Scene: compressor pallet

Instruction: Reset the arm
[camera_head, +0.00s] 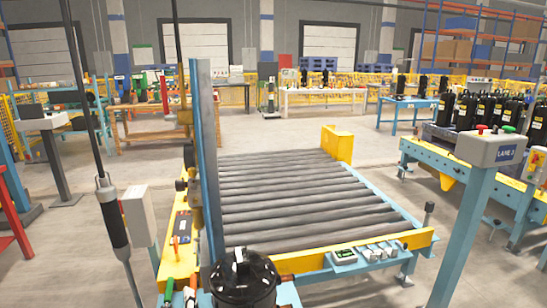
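Neither of my grippers shows in the head view, and no arm of mine can be made out. A black round-topped unit (243,278), which looks like a compressor, stands at the bottom centre, its lower part cut off by the frame edge. Behind it lies an empty roller conveyor (300,205) with grey rollers and a blue and yellow frame.
A tall blue post (207,150) rises at the conveyor's left. A black-handled tool (113,215) hangs at left. A lane control box (490,148) tops a blue post at right. Black compressors (487,110) stand behind it. Grey floor is open beyond the conveyor.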

